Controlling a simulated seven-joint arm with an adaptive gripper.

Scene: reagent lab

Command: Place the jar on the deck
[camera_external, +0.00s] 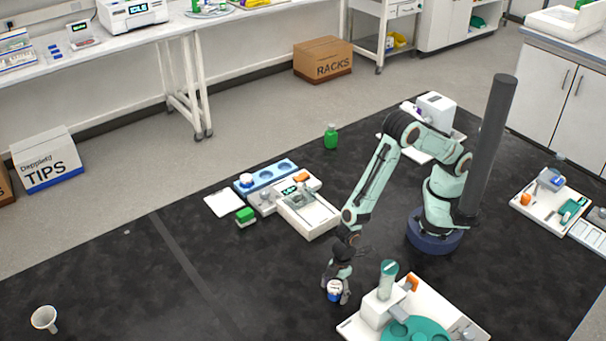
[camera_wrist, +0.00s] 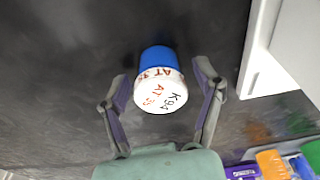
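The jar (camera_external: 334,291) has a white lid and a blue body. It is low over the black floor mat, beside the white station at the front; whether it touches the mat is unclear. In the wrist view the jar (camera_wrist: 160,82) shows handwriting on its lid. My gripper (camera_external: 338,287) is around the jar from above. In the wrist view my gripper (camera_wrist: 160,80) has its two fingers spread either side of the jar, with narrow gaps visible. Which surface is the deck is unclear; a white instrument with a flat top (camera_external: 312,217) stands left of my arm.
A white station with a teal disc (camera_external: 412,331) stands close right of the jar. A blue holder with round wells (camera_external: 264,173), a green block (camera_external: 246,217) and a green bottle (camera_external: 331,137) lie farther back. A white funnel (camera_external: 45,318) is far left. The mat between is mostly clear.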

